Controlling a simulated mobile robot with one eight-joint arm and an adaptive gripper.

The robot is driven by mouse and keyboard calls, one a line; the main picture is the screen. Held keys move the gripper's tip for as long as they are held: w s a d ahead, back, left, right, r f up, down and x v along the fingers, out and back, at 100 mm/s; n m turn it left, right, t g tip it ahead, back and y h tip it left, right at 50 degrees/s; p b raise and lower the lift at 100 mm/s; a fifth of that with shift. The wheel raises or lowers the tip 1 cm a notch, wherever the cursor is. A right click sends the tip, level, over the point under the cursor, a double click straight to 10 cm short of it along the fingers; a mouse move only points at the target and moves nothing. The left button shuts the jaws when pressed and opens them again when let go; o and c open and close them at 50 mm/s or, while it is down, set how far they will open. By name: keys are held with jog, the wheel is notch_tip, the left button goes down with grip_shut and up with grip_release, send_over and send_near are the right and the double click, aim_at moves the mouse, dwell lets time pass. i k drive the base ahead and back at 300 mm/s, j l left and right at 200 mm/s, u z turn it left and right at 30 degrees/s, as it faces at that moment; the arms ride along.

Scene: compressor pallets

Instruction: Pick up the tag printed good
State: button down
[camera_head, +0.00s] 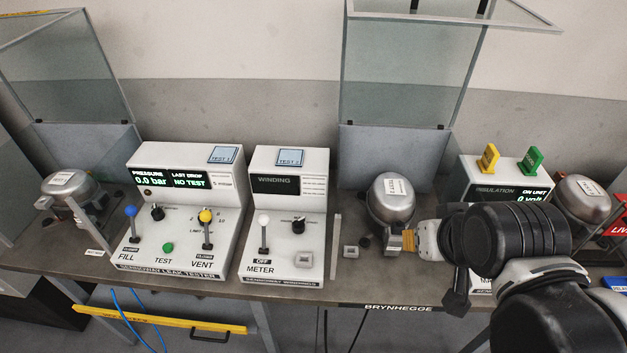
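I cannot read the word good on any tag in the head view. A green tag-like piece (531,160) and a yellow one (488,158) stand upright on top of the insulation tester (479,182) at right; their print is too small to read. My gripper (415,240) points left, low beside the middle compressor (391,200), apart from both pieces. A small orange-yellow part (408,240) is at its tip, against the compressor's side; I cannot tell whether it is held. My arm hides part of the insulation tester.
A leak tester (186,205) and a winding meter (287,215) with upright levers stand on the bench (345,287). More compressors sit at far left (70,188) and right (582,198). Clear hinged covers stand open at left (65,70) and middle (405,75).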

aim_at(533, 158)
jog(key=j+z, duration=0.2)
jog(key=z, duration=0.2)
jog(key=k+j+z, duration=0.1)
jog(key=z, duration=0.3)
jog(key=j+z, duration=0.2)
jog(key=z, duration=0.15)
jog(key=k, duration=0.05)
